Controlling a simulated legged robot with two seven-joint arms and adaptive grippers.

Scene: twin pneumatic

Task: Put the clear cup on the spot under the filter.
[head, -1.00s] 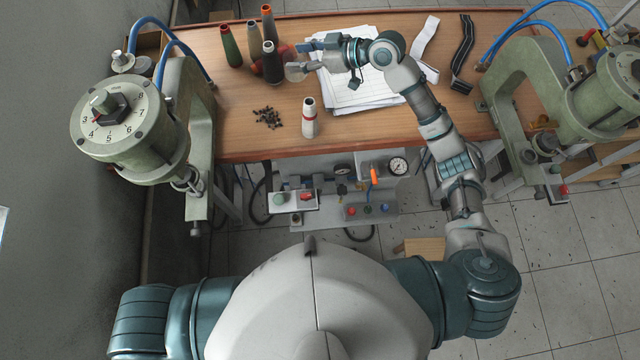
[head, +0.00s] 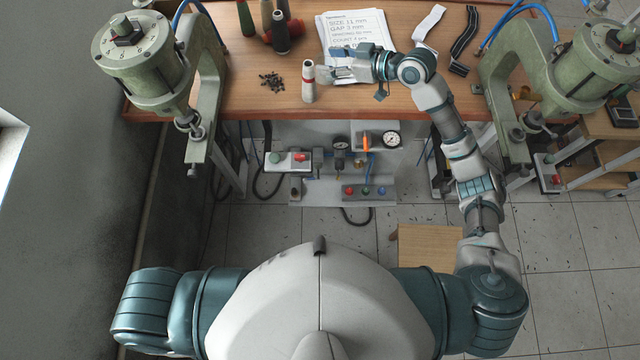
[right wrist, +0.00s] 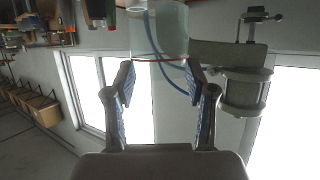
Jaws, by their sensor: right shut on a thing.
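My right gripper (head: 345,62) is shut on the clear cup (head: 336,73) above the front part of the table, just right of the white cone with a red band. In the right wrist view the cup (right wrist: 158,30) shows as a see-through cylinder with a red line at its near rim, between the fingertips (right wrist: 160,78). A unit with small gauges (head: 341,143) sits below the table's front edge; I cannot clearly make out the filter or the spot under it. My left gripper is out of view.
The white cone (head: 308,80) stands near the cup. Green presses stand at left (head: 150,60) and right (head: 540,70). The floor before the bench is mostly clear, with a wooden stool (head: 428,245).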

